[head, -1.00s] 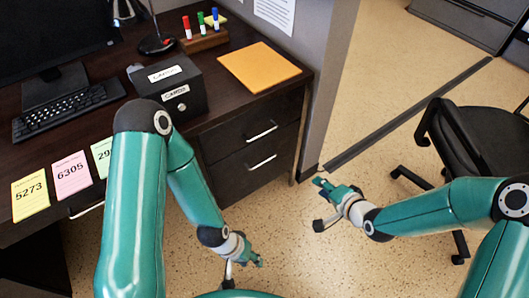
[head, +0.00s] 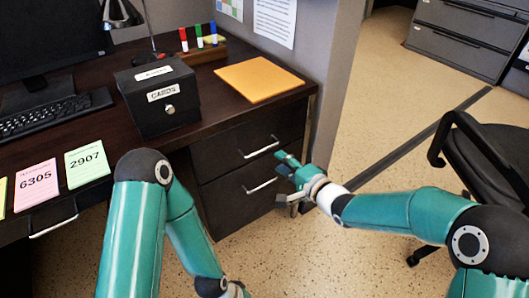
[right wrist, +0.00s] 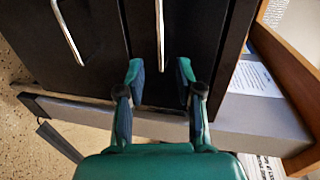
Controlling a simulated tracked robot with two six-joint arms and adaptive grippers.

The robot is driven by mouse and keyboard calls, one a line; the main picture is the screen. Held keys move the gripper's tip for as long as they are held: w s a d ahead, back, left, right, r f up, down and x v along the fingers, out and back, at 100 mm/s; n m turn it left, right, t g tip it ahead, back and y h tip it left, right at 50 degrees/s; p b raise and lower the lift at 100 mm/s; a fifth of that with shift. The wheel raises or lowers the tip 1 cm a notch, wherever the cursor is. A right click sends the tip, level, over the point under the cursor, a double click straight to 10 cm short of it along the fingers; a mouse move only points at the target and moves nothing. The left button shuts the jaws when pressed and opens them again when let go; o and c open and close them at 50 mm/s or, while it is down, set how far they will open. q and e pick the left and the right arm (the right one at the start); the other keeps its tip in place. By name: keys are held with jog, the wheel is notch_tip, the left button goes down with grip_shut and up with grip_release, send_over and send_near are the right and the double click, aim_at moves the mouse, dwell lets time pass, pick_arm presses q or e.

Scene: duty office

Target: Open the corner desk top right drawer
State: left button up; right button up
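The corner desk's top right drawer (head: 235,140) is shut, with a dark front and a silver bar handle (head: 260,147). My right gripper (head: 282,177) is in front of the drawer stack, overlapping the lower drawer's handle end in the head view. In the right wrist view the gripper (right wrist: 158,75) is open and empty. The top drawer's handle (right wrist: 160,30) is ahead, in line with the gap between the fingers and apart from them. My left arm reaches down to the bottom edge of the head view; its fingers are out of frame.
The lower drawer (head: 235,200) has its own handle (head: 262,186), also seen in the right wrist view (right wrist: 68,32). A black card box (head: 160,98) and orange folder (head: 258,79) lie on the desk. A black chair (head: 485,165) stands at right. A grey partition (head: 335,90) borders the desk.

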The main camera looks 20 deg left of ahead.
aim_at(264, 150)
jog(key=b+x, duration=0.1)
jog(key=x, duration=0.8)
jog(key=shift+w+a+f, duration=0.1)
jog(key=shift+w+a, duration=0.1)
jog(key=shift+a, duration=0.1)
grip_shut()
